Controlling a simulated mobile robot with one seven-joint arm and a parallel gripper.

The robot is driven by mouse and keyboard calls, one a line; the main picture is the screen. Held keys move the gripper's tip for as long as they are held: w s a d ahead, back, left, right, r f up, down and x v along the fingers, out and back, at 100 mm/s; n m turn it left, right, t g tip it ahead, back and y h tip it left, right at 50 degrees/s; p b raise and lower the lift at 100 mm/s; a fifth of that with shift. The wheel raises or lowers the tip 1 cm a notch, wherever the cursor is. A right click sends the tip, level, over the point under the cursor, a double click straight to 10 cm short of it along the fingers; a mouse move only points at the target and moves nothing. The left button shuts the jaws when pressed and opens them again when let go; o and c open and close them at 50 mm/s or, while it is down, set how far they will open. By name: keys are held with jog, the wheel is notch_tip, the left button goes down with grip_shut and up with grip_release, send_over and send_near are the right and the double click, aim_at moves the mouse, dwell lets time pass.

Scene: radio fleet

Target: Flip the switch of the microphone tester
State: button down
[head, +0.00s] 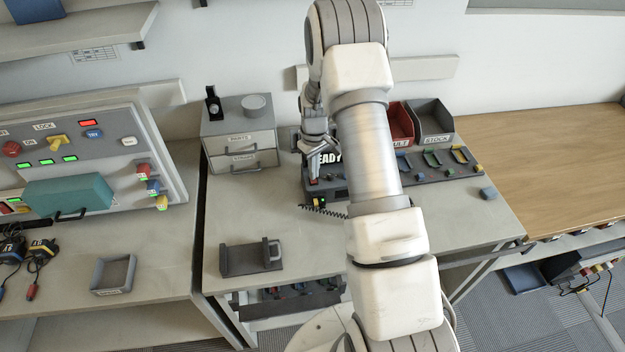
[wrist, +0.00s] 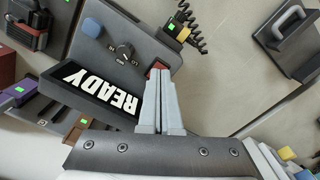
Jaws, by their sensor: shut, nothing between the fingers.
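The microphone tester is a dark box (head: 340,193) with a black sign reading READY. It stands on the grey bench, partly hidden behind my arm. My gripper (wrist: 160,74) is shut and empty, over the tester's edge. It also shows in the head view (head: 311,175).
A drawer unit (head: 239,151) stands left of the tester. Red (head: 398,125) and dark (head: 433,122) bins stand behind right, with a row of handsets in front. A dark cradle (head: 250,259) sits at the bench front. A coiled cord (head: 325,211) lies near the tester.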

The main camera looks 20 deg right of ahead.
aim_at(314, 181)
jog(key=shift+f+b, duration=0.7)
jog(key=shift+f, duration=0.2)
jog(key=shift+r, duration=0.1)
jog(key=shift+r+p, duration=1.7)
jog(key=shift+r, duration=1.75)
